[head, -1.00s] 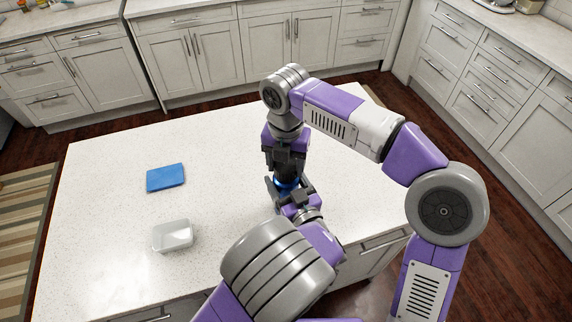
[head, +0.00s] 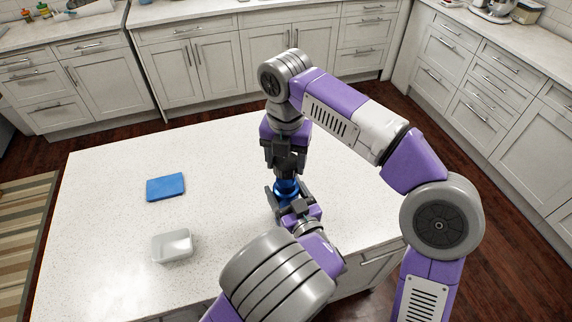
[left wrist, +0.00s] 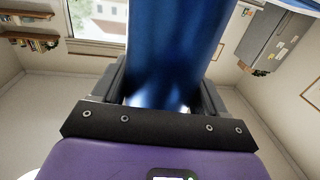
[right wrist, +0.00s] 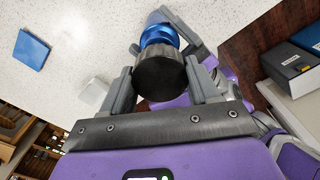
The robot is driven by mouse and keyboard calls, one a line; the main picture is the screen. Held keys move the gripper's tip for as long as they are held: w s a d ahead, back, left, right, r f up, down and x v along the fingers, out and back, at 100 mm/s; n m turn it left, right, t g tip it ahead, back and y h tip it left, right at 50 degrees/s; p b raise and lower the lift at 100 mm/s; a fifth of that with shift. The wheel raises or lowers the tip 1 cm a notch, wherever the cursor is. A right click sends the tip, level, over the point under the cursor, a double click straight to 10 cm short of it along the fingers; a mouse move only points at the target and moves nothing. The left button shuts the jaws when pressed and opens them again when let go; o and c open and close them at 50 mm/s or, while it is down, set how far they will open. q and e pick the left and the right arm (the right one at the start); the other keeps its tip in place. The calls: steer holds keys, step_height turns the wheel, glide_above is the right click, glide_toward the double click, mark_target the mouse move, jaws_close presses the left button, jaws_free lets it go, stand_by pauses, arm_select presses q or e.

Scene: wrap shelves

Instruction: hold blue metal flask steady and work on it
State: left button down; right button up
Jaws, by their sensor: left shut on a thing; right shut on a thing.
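The blue metal flask (head: 286,187) stands over the worktop between my two grippers. My left gripper (head: 287,197) is shut around its body from the near side. In the left wrist view the shiny blue flask (left wrist: 175,50) fills the space between the fingers. My right gripper (head: 284,166) points down from above and is shut on the flask's black lid (right wrist: 161,78). The blue flask (right wrist: 158,35) shows just beyond the lid in the right wrist view. I cannot tell whether the lid is still touching the flask.
A blue flat board (head: 165,187) and a clear, whitish open container (head: 172,246) lie to the left on the white speckled worktop (head: 110,210). The worktop between them and the grippers is clear. Dark boxes (right wrist: 291,63) show at the right wrist view's right.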

arm_select(q)
jaws_free()
